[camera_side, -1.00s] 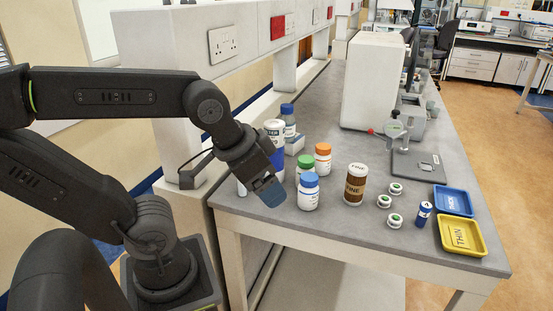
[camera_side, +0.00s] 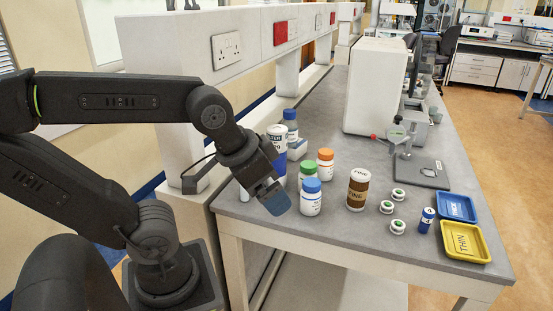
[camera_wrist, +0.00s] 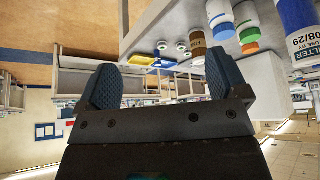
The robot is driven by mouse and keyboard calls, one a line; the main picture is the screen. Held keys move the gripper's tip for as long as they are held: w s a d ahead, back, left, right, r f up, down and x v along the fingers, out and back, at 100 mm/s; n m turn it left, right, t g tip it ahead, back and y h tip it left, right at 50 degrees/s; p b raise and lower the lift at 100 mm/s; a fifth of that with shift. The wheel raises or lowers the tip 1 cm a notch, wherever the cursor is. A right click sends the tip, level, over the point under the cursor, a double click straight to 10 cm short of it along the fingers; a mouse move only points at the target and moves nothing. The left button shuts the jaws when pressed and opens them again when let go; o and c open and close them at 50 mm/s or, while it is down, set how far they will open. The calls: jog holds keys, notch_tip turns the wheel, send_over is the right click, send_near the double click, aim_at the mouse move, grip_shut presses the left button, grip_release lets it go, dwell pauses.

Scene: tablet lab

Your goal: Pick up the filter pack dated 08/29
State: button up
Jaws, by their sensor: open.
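The filter pack dated 08/29 (camera_wrist: 302,42) is at the right edge of the wrist view, partly cut off. It is a blue and white cylinder with the date printed on its label. In the side view a blue and white canister with "TER" showing (camera_side: 277,135) stands behind my gripper, partly hidden; its date cannot be read there. My gripper (camera_side: 274,199) hangs over the table's near left end, in front of the canister. In the wrist view my gripper (camera_wrist: 165,82) has its two blue fingers wide apart with nothing between them.
Blue-capped (camera_side: 310,198), green-capped (camera_side: 307,170) and orange-capped (camera_side: 325,160) bottles stand close to the right. Beyond them are a brown "FINE" jar (camera_side: 357,190), several small green-topped vials, a blue cylinder (camera_side: 426,221), and blue (camera_side: 457,207) and yellow (camera_side: 464,241) trays.

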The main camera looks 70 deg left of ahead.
jog(key=m+g+y, duration=0.4)
jog(key=m+g, duration=0.2)
jog(key=m, duration=1)
send_near(277, 128)
jog(key=x, duration=1.2)
jog(key=shift+f, duration=0.1)
jog(key=shift+c, duration=0.2)
jog(key=shift+y, duration=0.3)
jog(key=c, duration=1.6)
